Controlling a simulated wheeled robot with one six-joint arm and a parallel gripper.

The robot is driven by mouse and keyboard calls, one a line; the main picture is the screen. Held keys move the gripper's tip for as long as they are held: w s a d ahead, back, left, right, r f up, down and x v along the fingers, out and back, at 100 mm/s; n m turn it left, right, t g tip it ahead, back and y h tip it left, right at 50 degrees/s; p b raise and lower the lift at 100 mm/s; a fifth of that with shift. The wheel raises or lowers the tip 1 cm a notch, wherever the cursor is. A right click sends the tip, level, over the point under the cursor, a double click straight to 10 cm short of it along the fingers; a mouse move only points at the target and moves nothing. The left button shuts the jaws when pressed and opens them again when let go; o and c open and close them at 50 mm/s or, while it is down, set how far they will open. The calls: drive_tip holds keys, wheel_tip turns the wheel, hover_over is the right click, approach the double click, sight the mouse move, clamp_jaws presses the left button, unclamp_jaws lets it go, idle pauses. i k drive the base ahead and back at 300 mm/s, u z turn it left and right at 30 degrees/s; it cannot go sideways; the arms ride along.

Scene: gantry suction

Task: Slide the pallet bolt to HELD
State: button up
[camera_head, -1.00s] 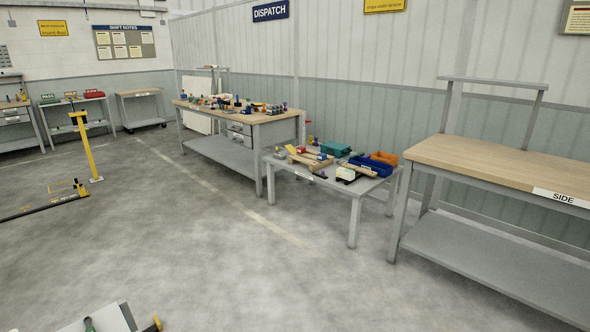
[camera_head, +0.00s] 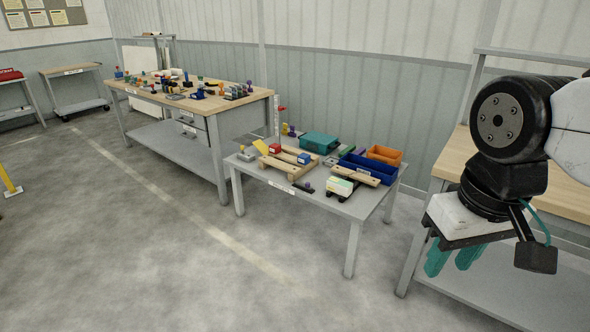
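A small wooden pallet (camera_head: 284,166) lies on the low grey table (camera_head: 343,208). A red block (camera_head: 275,149) and a blue block (camera_head: 304,158) are on or at it. I cannot pick out the pallet bolt or a HELD mark for certain at this size. A small dark piece with a purple knob (camera_head: 309,188) lies at the table's front edge, near the pallet. My gripper (camera_head: 451,262) hangs at the right with its teal fingers pointing down and a gap between them. It looks open and empty, well right of the pallet.
Beside the pallet are a white-green box (camera_head: 341,188), a blue bin (camera_head: 361,171), an orange bin (camera_head: 385,154) and a teal box (camera_head: 319,142). A wooden workbench (camera_head: 160,97) with several small items stands behind left. A bench (camera_head: 456,160) stands behind my arm. The front-left floor is clear.

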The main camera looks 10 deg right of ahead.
sight(307, 186)
drive_tip(key=u, duration=0.2)
drive_tip(key=i, duration=2.5)
drive_tip(key=z, duration=0.6)
